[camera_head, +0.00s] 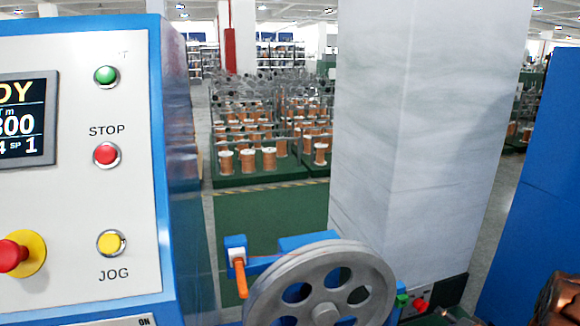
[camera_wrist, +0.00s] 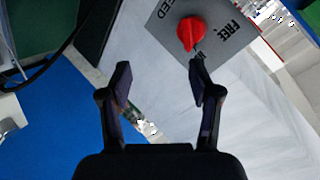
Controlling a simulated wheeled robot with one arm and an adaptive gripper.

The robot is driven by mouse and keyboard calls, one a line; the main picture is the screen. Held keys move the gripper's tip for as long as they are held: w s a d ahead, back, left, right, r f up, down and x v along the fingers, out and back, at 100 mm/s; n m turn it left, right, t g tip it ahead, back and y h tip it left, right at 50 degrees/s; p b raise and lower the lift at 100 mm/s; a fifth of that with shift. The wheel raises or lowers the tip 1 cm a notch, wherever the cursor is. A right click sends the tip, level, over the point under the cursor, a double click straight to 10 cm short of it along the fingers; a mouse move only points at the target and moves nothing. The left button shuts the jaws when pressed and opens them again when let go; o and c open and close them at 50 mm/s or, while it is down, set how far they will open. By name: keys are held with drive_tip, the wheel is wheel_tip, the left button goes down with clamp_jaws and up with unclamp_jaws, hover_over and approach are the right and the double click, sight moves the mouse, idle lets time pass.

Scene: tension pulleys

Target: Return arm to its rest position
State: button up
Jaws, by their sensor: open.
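My gripper (camera_wrist: 159,82) shows in the wrist view. Its two dark fingers are apart, with nothing between them. Beyond the fingertips, a red knob (camera_wrist: 190,33) sits on a grey plate with lettering that includes "FREE". The knob is apart from the fingers. In the head view my gripper cannot be made out. A grey pulley wheel (camera_head: 322,290) with round holes stands at the bottom centre, cut off by the lower edge. An orange lever or guide (camera_head: 240,277) hangs from a blue bracket (camera_head: 236,246) to its left.
A control panel (camera_head: 75,180) with green, red and yellow buttons fills the left of the head view. A white pillar (camera_head: 415,130) stands behind the wheel, and a blue panel (camera_head: 530,190) is at the right. Racks of copper spools (camera_head: 268,160) stand farther back beyond green floor.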

drive_tip(key=s+a+r+n+g+h, duration=0.4)
drive_tip(key=s+a+r+g, duration=0.55)
drive_tip(key=r, duration=0.45)
drive_tip(key=s+a+r+n+g+y, duration=0.1)
drive_tip(key=s+a+r+n+g, duration=0.15)
drive_tip(key=s+a, duration=0.7)
drive_tip(key=s+a+r+n+g+y, duration=0.1)
drive_tip(key=s+a+r, duration=0.35)
drive_tip(key=s, duration=0.75)
drive_tip(key=s+a+r+n+g+y, duration=0.1)
drive_tip(key=s+a+n+g, duration=0.1)
drive_tip(key=s+a, duration=0.75)
drive_tip(key=s+p+v, duration=0.3)
drive_tip(key=p+v, duration=0.9)
drive_tip(key=v, duration=0.1)
drive_tip(key=shift+s+d+r+t, duration=0.15)
drive_tip(key=shift+d+r+t, duration=0.2)
drive_tip(key=shift+t, duration=0.05)
